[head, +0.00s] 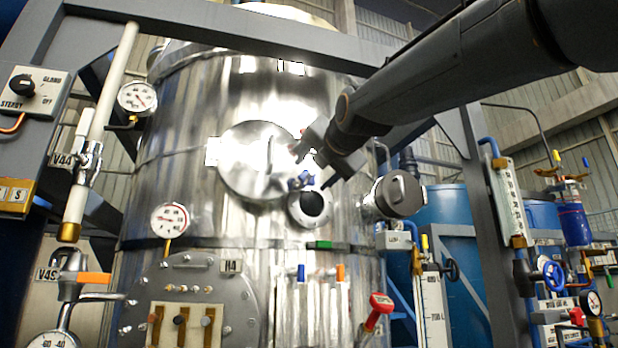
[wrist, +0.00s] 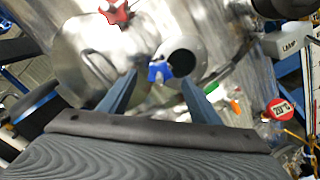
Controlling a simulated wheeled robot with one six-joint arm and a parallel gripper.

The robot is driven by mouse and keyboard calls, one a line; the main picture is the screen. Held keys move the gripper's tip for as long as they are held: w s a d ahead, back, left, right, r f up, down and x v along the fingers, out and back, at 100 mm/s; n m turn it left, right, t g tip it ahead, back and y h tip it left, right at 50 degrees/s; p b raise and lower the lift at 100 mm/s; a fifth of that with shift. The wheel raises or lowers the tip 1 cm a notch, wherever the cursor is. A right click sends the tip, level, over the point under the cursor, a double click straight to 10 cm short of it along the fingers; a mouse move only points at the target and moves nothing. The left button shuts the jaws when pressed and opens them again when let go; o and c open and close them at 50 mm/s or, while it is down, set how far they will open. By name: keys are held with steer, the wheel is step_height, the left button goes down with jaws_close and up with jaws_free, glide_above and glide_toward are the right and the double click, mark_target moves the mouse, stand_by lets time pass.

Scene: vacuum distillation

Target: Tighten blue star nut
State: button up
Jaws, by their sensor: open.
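The blue star nut (head: 301,181) is on the front of the steel vessel, between the large round hatch (head: 250,165) and a small round port (head: 311,206). In the wrist view the blue star nut (wrist: 160,71) shows between the two fingertips, in line with the gap. My gripper (head: 312,168) is open and empty in front of the vessel, reaching in from the upper right. In the wrist view its two fingers (wrist: 159,79) stand apart on either side of the nut. I cannot tell how far the fingertips are from the nut.
A red star nut (wrist: 116,12) sits on the upper part of the hatch in the wrist view. A dark round fitting (head: 400,194) juts from the vessel at right. A red-headed thermometer (head: 379,306) stands low in front. Gauges, valves and frame beams surround the vessel.

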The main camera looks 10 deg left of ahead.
mark_target(309, 177)
steer(key=p+x, duration=0.2)
steer(key=x, duration=0.2)
steer(key=shift+w+a+r, duration=0.1)
steer(key=shift+w+a, duration=0.15)
steer(key=shift+w+a+p, duration=0.2)
steer(key=shift+w+p, duration=0.2)
steer(key=shift+w, duration=0.1)
steer(key=c, duration=1.1)
steer(key=shift+o, duration=0.2)
